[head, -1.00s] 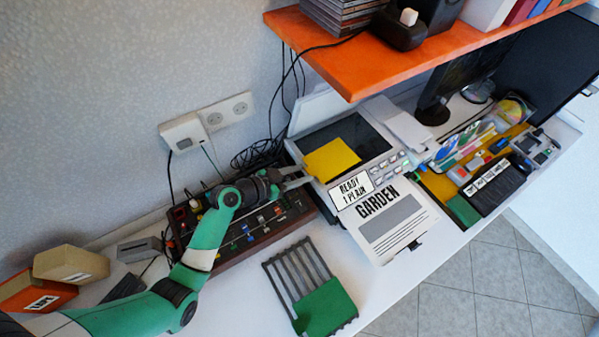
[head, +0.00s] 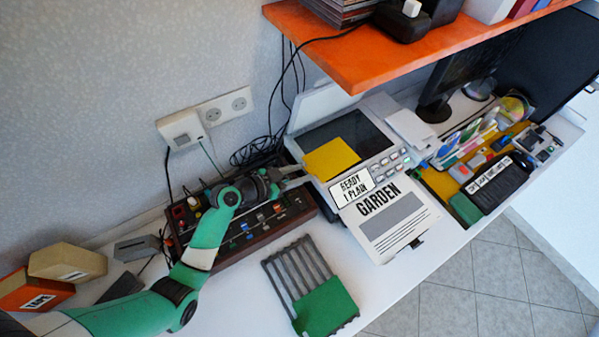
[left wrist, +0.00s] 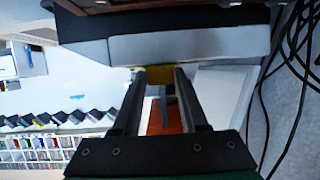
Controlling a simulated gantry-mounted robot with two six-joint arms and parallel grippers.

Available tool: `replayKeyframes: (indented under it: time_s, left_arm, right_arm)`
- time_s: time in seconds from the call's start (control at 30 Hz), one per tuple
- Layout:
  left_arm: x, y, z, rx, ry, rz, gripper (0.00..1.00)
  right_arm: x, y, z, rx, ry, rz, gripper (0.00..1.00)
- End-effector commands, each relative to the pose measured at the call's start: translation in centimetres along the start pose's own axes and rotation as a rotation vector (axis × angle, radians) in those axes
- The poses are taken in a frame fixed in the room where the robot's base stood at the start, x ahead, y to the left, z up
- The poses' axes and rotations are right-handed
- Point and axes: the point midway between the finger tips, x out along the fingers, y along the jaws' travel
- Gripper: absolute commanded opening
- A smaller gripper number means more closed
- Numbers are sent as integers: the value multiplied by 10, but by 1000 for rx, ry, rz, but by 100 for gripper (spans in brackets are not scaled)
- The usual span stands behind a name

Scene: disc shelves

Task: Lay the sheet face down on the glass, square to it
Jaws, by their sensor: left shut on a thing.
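A plain yellow sheet (head: 332,159) lies over the left front part of the scanner's dark glass (head: 367,137), reaching over the pale frame on its left. No print shows on its upper side. Its edges look roughly in line with the glass, but I cannot tell if it is exactly square or fully flat. My left gripper (head: 303,179) is at the sheet's near left corner, shut on it. In the left wrist view a bit of yellow (left wrist: 154,76) shows between the fingertips. The scanner lid (head: 318,105) stands raised behind. My right gripper is not in view.
An orange shelf (head: 400,60) overhangs the scanner. A GARDEN page (head: 392,222) lies in front of the display panel (head: 351,188). A dark control board (head: 250,232) is under my left gripper.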

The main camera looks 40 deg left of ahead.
Motion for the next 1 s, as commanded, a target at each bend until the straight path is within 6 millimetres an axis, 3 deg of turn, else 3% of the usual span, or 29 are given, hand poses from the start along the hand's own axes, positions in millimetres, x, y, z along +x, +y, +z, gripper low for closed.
replayKeyframes:
  time_s: [0.03,0.23,0.5,0.63,0.77,1.0]
  left_arm:
    - [0,0,1,0,0,0,44]
    - [0,0,0,0,0,0,78]
    - [0,0,0,0,0,0,78]
    - [-10,-1,0,-1,-1,-2,78]
    - [-36,-1,-3,-3,-1,-3,78]
    - [-92,0,-10,-7,-3,-3,78]
  right_arm:
    - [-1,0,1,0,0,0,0]
    - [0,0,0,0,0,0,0]
    - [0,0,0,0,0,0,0]
    - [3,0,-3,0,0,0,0]
    - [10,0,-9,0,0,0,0]
    - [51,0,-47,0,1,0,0]
